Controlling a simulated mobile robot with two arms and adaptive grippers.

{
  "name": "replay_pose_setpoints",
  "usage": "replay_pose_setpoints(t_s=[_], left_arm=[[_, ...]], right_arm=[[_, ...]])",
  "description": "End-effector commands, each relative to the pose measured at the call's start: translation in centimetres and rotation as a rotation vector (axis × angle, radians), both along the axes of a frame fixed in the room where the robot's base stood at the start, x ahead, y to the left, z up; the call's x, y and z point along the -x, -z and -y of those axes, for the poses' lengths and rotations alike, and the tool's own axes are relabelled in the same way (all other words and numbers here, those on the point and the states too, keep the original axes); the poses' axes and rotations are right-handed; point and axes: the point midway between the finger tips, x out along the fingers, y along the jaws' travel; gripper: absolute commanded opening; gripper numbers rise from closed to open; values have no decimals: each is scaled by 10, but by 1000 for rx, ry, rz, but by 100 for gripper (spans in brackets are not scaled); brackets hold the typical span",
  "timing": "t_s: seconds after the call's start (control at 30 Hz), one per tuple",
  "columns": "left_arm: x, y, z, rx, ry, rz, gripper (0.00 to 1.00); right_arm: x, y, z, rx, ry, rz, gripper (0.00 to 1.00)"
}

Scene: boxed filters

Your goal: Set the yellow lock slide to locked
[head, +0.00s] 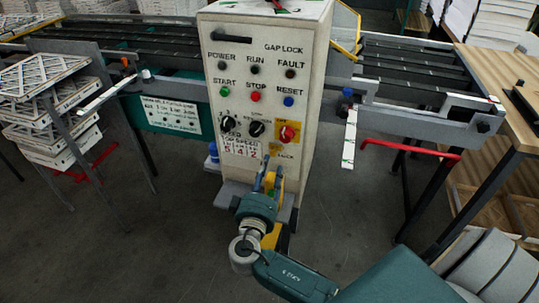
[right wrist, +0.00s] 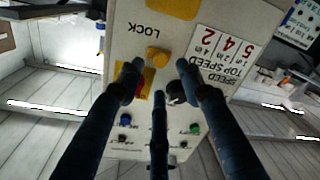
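The light grey control cabinet (head: 262,110) stands upright in the middle of the head view. A small yellow round piece (right wrist: 157,57), likely the yellow lock slide, sits beside the printed word LOCK in the right wrist view, where the panel appears upside down. It also shows low on the panel in the head view (head: 275,148). I cannot tell its set position. My right gripper (head: 268,182) is in front of the lower panel; its spread fingers also show in the right wrist view (right wrist: 160,68). It is open, with nothing visibly held. My left gripper is not in view.
A red switch on a yellow plate (head: 287,133) and black knobs (head: 256,129) are just above the lock piece. A top-speed card (right wrist: 222,55) is beside it. Conveyors (head: 420,75) flank the cabinet. White trays (head: 45,100) are stacked left; a wooden table (head: 500,75) stands right.

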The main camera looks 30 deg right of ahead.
Motion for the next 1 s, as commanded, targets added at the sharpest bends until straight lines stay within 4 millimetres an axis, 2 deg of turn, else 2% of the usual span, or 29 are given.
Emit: replay_pose_setpoints(t_s=[0.1,0.3,0.7,0.77,0.9,1.0], left_arm=[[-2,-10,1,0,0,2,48],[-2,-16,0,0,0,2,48],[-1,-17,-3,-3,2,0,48],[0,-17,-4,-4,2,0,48],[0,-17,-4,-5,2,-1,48],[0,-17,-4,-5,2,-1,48]], right_arm=[[-18,-4,17,4,1,-1,37],[-36,-2,35,1,0,-1,37],[-42,1,40,-1,-1,-2,37],[-42,1,40,-1,-1,-2,27],[-42,1,40,-1,-1,-2,0],[-42,1,40,-1,-1,-3,0]])
